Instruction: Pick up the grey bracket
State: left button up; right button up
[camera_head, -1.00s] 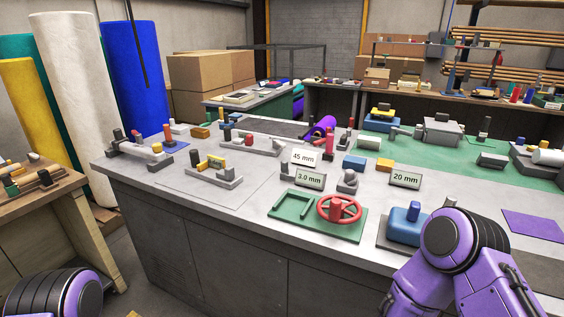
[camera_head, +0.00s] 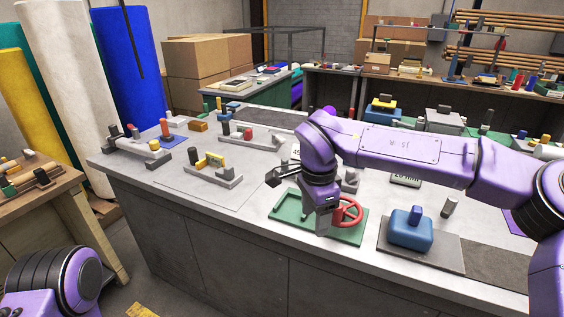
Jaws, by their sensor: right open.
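Several grey bracket-like pieces lie on the grey workbench (camera_head: 180,193). One grey bracket (camera_head: 229,183) with a yellow block and a dark peg lies left of my right gripper. A longer grey piece (camera_head: 135,147) lies at the far left corner, and another grey piece (camera_head: 262,143) lies farther back. I cannot tell which is the task's bracket. My left gripper is out of view; only part of my left arm shows at lower left.
A green tray (camera_head: 287,212) with a red wheel (camera_head: 350,212) lies beneath my right wrist, partly hidden. A blue block (camera_head: 410,233) sits on a grey plate at right. A blue pad with a red peg (camera_head: 165,128) lies at back left. The bench front left is clear.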

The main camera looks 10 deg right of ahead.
aim_at(284, 161)
jog(key=i, duration=1.3)
